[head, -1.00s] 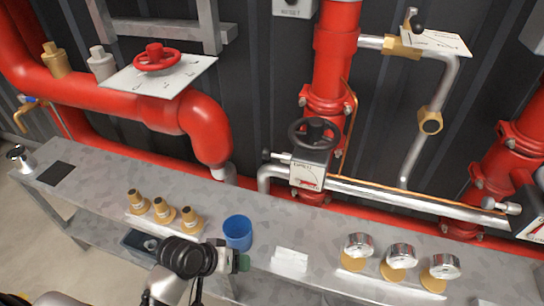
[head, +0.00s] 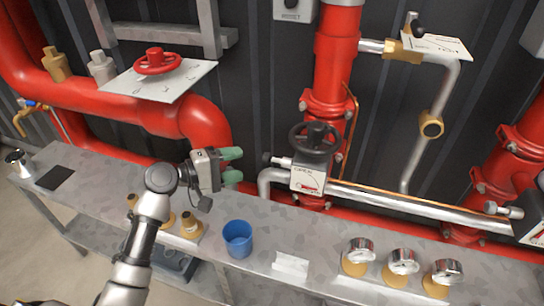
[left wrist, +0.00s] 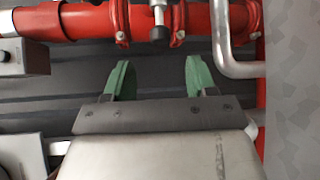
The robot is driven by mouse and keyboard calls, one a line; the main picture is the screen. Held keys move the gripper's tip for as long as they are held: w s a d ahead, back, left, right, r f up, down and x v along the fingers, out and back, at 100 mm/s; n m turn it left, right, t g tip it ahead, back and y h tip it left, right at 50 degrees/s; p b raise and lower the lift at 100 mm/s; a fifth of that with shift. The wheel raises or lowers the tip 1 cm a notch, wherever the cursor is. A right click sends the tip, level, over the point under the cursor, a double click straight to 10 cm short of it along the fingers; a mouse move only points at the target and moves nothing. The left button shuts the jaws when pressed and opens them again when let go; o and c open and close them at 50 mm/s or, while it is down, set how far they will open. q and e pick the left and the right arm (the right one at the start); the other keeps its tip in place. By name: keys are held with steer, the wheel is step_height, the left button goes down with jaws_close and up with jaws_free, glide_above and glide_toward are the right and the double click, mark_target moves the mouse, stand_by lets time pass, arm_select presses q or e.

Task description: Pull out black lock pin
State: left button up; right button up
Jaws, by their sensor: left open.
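The black lock pin (head: 267,157) is a small dark knob on a silver stem, sticking out to the left of the valve (head: 315,158) on the red vertical pipe. In the left wrist view the lock pin (left wrist: 159,34) lies ahead of the fingers, roughly midway between them and apart from them. My left gripper (head: 238,164) is open and empty, with green fingertips pointing right toward the pin. Its fingers (left wrist: 157,70) also show in the left wrist view. My right gripper is not in view.
The grey metal bench (head: 215,270) holds a blue cup (head: 238,238), several brass fittings (head: 190,225) and pressure gauges (head: 403,262). A bent silver pipe (head: 268,182) passes just below the pin. A thick red pipe (head: 200,118) runs behind my left gripper.

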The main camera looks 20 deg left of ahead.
mark_target(263, 159)
arm_select(q)
steer(key=x, duration=1)
steer(key=shift+d, duration=0.2)
steer(key=shift+c, duration=0.5)
steer(key=shift+a, duration=0.1)
jaws_close()
